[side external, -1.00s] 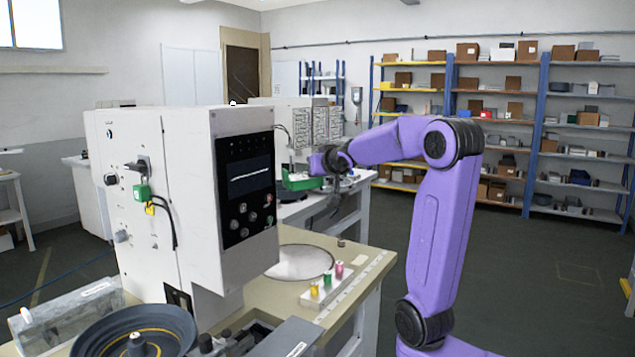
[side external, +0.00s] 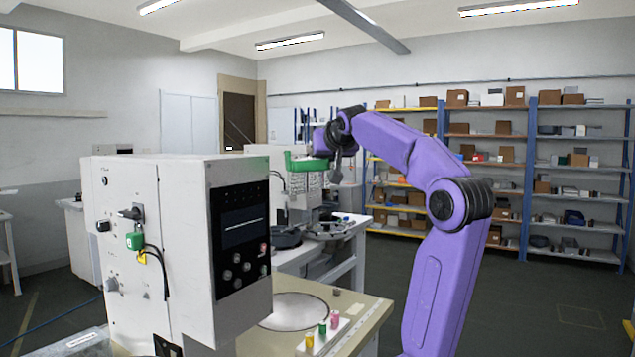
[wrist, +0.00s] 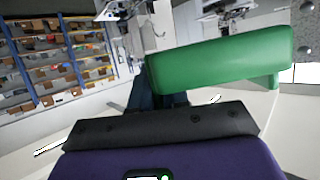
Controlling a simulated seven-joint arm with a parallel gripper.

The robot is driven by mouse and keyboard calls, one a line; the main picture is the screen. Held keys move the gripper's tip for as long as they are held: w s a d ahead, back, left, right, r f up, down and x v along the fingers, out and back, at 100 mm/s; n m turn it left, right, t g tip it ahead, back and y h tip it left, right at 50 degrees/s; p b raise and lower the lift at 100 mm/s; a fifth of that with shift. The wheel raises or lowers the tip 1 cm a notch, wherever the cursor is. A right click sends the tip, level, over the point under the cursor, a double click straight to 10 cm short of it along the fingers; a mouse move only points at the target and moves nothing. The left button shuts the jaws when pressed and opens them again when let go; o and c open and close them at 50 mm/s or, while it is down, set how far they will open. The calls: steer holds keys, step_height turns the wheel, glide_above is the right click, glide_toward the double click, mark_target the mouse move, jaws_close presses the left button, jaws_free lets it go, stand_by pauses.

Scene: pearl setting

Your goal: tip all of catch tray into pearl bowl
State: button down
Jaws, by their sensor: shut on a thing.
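The green catch tray (side external: 305,162) is held in the air above the far bench, in front of a grey machine. In the wrist view its long green side (wrist: 222,60) fills the upper right, and its inside is hidden. My gripper (side external: 328,152) is shut on the tray's right end, with its dark fingers (wrist: 157,97) meeting the tray in the wrist view. A round pale dish (side external: 294,312) lies on the near bench; I cannot tell whether it is the pearl bowl. A dark round bowl (side external: 287,238) stands on the far bench below the tray.
A tall white machine (side external: 160,245) with a dark panel stands at the near left. Yellow, green and pink pegs (side external: 322,328) stand on a strip on the near bench (side external: 350,303). Shelves with boxes line the back wall. The air around the tray looks clear.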

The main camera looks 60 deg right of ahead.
steer(key=s+a+r+m+h, duration=0.1)
steer(key=s+a+r, duration=0.4)
steer(key=s+r, duration=0.65)
steer(key=w+a+f+n+t+y, duration=0.1)
steer(key=w+a+f, duration=0.1)
steer(key=w+a, duration=0.4)
steer(key=w+a+f+n+y, duration=0.1)
steer(key=w+a+f+y, duration=0.2)
steer(key=w, duration=0.6)
steer(key=w+a+f+n+t+y, duration=0.15)
steer(key=w+a, duration=0.25)
steer(key=a, duration=0.5)
steer(key=w+a+f+n+y, duration=0.1)
steer(key=w+a+f+n, duration=0.2)
steer(key=a, duration=0.7)
steer(key=w+f, duration=0.3)
steer(key=f, duration=1.4)
steer(key=w+a+f, duration=0.1)
steer(key=w+f, duration=0.2)
steer(key=f, duration=1.5)
steer(key=shift+w+a+f+t+y, duration=0.2)
steer(key=shift+w+a+t+y, duration=0.1)
steer(key=shift+t+y, duration=0.15)
